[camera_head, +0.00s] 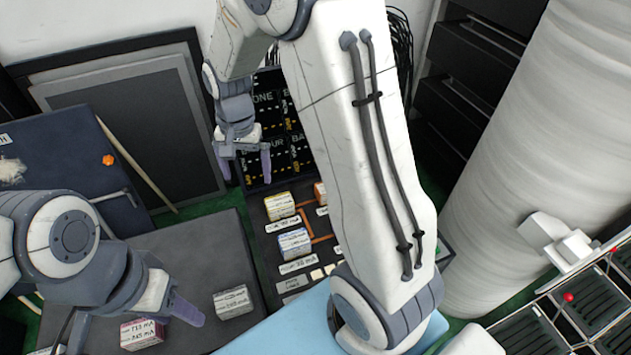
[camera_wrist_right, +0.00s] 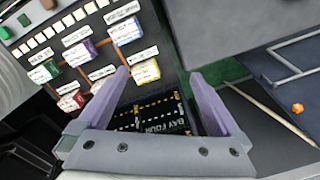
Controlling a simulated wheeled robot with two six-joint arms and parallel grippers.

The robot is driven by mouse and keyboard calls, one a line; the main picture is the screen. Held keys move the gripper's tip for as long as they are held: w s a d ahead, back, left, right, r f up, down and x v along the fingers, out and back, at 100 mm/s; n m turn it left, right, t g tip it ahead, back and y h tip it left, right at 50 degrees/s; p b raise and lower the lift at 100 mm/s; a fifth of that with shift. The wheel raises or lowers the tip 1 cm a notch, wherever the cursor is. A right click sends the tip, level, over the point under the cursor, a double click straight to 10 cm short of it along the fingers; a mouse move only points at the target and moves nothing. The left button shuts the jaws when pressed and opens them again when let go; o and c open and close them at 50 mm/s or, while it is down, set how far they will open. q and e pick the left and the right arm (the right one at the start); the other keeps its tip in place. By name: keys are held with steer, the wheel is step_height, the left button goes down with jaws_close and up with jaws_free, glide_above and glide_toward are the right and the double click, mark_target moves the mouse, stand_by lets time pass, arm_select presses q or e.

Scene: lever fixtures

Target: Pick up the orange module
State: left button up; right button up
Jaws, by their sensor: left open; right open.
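The orange module (camera_head: 320,193) is on the dark panel right of the yellow module (camera_head: 279,206), mostly hidden behind my right arm. In the right wrist view, what looks like the orange module (camera_wrist_right: 97,86) sits left of the yellow module (camera_wrist_right: 145,70), its colour hard to see. My right gripper (camera_head: 245,174) is open and empty, left of and beyond the modules in the head view. In the right wrist view its fingertips (camera_wrist_right: 158,74) frame the yellow module's area. My left gripper (camera_head: 135,322) is open over the dark table, by a magenta module (camera_head: 143,334).
A blue module (camera_head: 294,243) sits below the yellow one. A grey-white module (camera_head: 232,301) lies on the dark table (camera_head: 195,250). Purple (camera_wrist_right: 80,54), red (camera_wrist_right: 70,101) and green (camera_wrist_right: 43,72) modules share the panel. Black bay boards (camera_head: 262,148) stand behind it.

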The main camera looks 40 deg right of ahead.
steer(key=w+d+f+m, duration=0.1)
steer(key=d+f+m, duration=0.3)
steer(key=d, duration=0.4)
steer(key=w+d+f+m+b, duration=0.1)
steer(key=d+f+m, duration=0.3)
steer(key=d+f, duration=0.3)
steer(key=w+d+f+m, duration=0.2)
steer(key=d+f+m, duration=0.2)
steer(key=d, duration=0.6)
steer(key=shift+d+f+m, duration=0.25)
steer(key=shift+f+m, duration=0.05)
steer(key=shift+f, duration=0.7)
step_height(320, 180, down, 4)
steer(key=shift+d+r, duration=0.1)
steer(key=shift+d, duration=0.05)
steer(key=shift+s+d+f, duration=0.1)
steer(key=shift+d+f, duration=0.05)
steer(key=shift+f, duration=1.4)
steer(key=shift+s+d+f, duration=0.1)
steer(key=shift+d+f, duration=0.05)
steer(key=shift+f, duration=1.4)
steer(key=shift+c, duration=0.3)
steer(key=c, duration=1.4)
steer(key=shift+r, duration=0.1)
steer(key=shift+c, duration=0.2)
